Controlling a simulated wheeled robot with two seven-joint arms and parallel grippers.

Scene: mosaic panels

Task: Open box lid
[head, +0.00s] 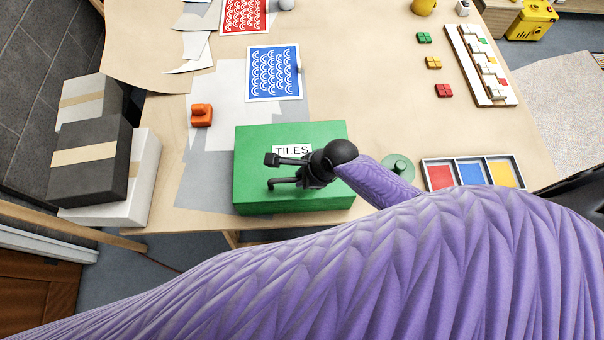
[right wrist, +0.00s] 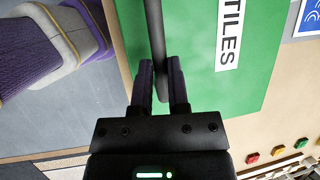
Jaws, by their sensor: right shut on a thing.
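The green box (head: 250,198) lies on the table with a white "TILES" label (head: 292,150) on its top. Its top looks closed and flat; in the right wrist view the green surface (right wrist: 250,90) fills the upper middle. My right gripper (head: 300,176) is over the label's lower right, above the box top. In the right wrist view its two fingers (right wrist: 161,88) are close together on a thin dark bar (right wrist: 154,30), which runs over the green surface. I cannot tell where the bar joins the box. My left gripper is not in view.
An orange block (head: 202,115) and blue patterned panel (head: 274,73) lie beyond the box. A round green piece (head: 398,168) and a tray (head: 425,161) with red, blue and yellow sections are to its right. Stacked boxes (head: 90,150) stand left of the table.

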